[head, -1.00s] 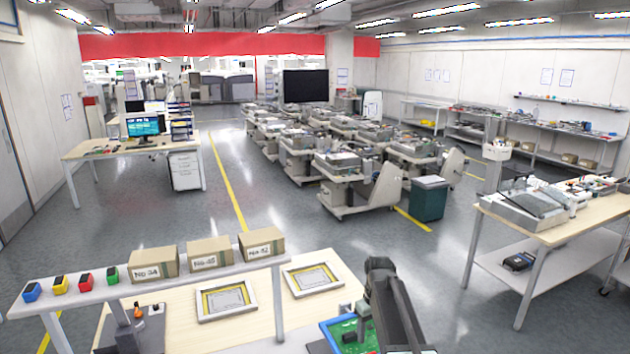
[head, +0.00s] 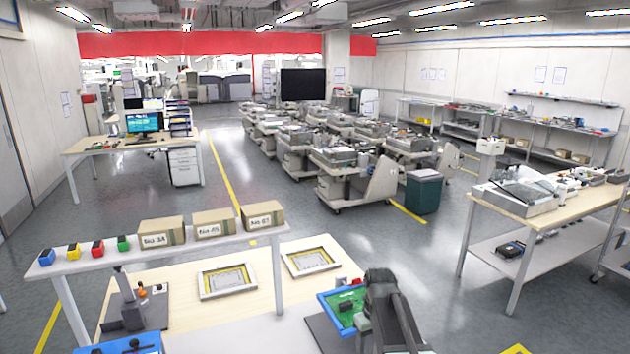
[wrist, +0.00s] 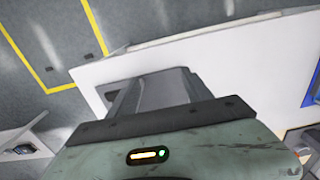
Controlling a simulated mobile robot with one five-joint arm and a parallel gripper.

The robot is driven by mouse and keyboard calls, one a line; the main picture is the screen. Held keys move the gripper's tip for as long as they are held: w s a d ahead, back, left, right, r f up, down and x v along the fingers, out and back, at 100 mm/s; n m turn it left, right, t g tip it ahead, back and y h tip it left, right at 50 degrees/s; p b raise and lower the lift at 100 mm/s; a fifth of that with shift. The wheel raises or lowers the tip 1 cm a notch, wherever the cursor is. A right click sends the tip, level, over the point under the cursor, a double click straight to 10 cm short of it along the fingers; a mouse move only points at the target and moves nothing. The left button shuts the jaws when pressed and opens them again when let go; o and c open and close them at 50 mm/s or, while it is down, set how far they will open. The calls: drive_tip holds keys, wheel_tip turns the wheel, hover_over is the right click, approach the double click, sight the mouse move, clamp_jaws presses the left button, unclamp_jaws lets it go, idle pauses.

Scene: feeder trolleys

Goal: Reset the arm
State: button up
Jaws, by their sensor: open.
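My arm (head: 388,305) stands folded at the bottom centre of the head view, dark grey, in front of the near bench. In the wrist view my gripper (wrist: 152,94) shows as grey fingers beyond the greenish wrist housing, above a plain white surface (wrist: 215,65). It is open, and I see nothing held in it. The fingertips are not clear in the head view, where the arm partly covers a blue tray with a green board (head: 342,308).
The near bench (head: 255,290) holds two yellow-edged frames. Its raised shelf (head: 185,243) carries three cardboard boxes (head: 212,224) and several small coloured bins. A side table (head: 545,215) with equipment stands at right. Feeder trolleys (head: 335,165) fill the middle, with open grey floor (head: 350,235) before them.

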drive_tip(key=s+f+m+b, duration=0.2)
drive_tip(key=s+f+m, duration=0.1)
drive_tip(key=s, duration=0.8)
drive_tip(key=shift+s+d+f+m, duration=0.25)
drive_tip(key=shift+s+f+m, duration=0.05)
drive_tip(key=shift+m, duration=0.4)
